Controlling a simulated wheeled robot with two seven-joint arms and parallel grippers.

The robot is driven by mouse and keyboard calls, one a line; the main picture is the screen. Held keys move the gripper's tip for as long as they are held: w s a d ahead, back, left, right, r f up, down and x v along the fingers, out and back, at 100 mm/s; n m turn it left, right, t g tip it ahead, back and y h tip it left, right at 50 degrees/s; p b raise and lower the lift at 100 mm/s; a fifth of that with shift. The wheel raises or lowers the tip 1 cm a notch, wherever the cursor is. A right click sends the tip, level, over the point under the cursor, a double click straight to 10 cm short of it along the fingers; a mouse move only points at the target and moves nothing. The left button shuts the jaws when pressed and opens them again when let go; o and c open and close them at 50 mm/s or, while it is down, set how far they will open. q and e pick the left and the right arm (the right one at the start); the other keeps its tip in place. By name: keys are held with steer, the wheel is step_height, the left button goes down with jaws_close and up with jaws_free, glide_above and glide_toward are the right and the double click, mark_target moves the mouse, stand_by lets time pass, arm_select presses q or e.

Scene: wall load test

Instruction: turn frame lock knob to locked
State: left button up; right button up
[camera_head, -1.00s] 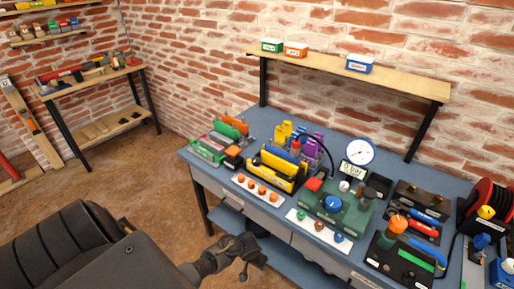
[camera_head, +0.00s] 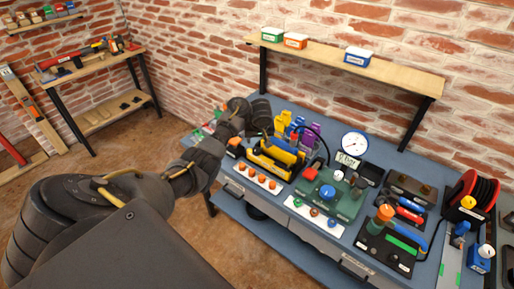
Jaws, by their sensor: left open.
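I cannot tell for sure which knob is the frame lock knob; the labels are too small to read. A green box (camera_head: 346,205) on the blue workbench carries a round blue knob (camera_head: 327,193). To its right, an orange-topped knob (camera_head: 384,213) stands on a green cylinder on a black base. My left arm reaches in from the lower left. My left gripper (camera_head: 262,116) is raised over the back left of the bench, left of and apart from these knobs. It is open, and its fingers are small and dark in the picture. My right gripper is not in view.
A yellow tool rack (camera_head: 276,160) stands between my left gripper and the green box. A white dial gauge (camera_head: 355,143) stands behind the green box. A red cable reel (camera_head: 478,197) is at the right. A wooden shelf (camera_head: 400,80) with small boxes hangs above the bench.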

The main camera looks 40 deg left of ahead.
mark_target(257, 149)
arm_select(q)
steer(key=b+x, duration=0.3)
steer(key=x, duration=0.7)
steer(key=shift+w+a+f, duration=0.1)
steer(key=shift+w+f, duration=0.05)
steer(key=shift+f, duration=0.1)
steer(key=c, duration=1)
